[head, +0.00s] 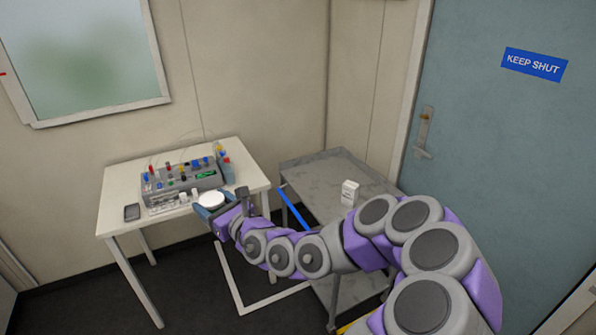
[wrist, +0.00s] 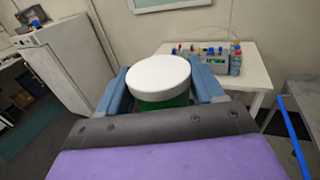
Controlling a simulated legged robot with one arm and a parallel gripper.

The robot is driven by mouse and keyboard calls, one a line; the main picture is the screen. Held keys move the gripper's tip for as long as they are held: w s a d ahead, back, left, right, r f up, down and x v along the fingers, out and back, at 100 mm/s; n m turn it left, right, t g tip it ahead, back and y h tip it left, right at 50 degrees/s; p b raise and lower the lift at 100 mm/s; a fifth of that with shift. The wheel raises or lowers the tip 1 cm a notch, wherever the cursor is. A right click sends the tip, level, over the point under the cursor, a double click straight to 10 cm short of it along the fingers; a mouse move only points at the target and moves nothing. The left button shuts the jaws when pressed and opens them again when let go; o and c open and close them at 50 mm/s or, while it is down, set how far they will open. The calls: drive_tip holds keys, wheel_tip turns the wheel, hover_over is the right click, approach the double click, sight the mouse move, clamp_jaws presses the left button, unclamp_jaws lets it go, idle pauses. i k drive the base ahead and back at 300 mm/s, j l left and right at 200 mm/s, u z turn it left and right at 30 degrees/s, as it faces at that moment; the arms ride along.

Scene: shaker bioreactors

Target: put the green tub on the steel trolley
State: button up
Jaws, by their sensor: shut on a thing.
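The green tub (wrist: 161,101) has a wide white lid and is upright between the fingers of my gripper (wrist: 160,88) in the wrist view. My gripper is shut on it, with a blue-grey finger on each side. In the head view the tub's white lid (head: 211,199) shows at my gripper (head: 212,208), in front of the white table's near right corner; the green body is hidden there. The steel trolley (head: 312,178) stands to the right of the table, partly behind my arm. A small white box (head: 349,193) stands on its top.
The white table (head: 122,183) holds a grey bioreactor unit (head: 190,180) with coloured caps, small vials and a dark handheld device (head: 132,212). The trolley top's back left is clear. A blue-grey door (head: 510,140) is at right.

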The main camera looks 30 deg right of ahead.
sight(333, 188)
drive_tip(key=i+j+z, duration=0.2)
drive_tip(key=i, duration=0.3)
drive_tip(key=i+j+z, duration=0.1)
drive_tip(key=i+z, duration=0.15)
drive_tip(key=i, duration=0.2)
drive_tip(key=i+j+z, duration=0.2)
drive_tip(key=i, duration=0.3)
drive_tip(key=i+j+z, duration=0.1)
drive_tip(key=z, duration=0.3)
drive_tip(key=i+j+z, duration=0.2)
drive_tip(key=z, duration=0.25)
drive_tip(key=i+j+z, duration=0.25)
drive_tip(key=z, duration=0.15)
drive_tip(key=i+j+z, duration=0.1)
drive_tip(key=j+z, duration=0.15)
drive_tip(key=z, duration=0.15)
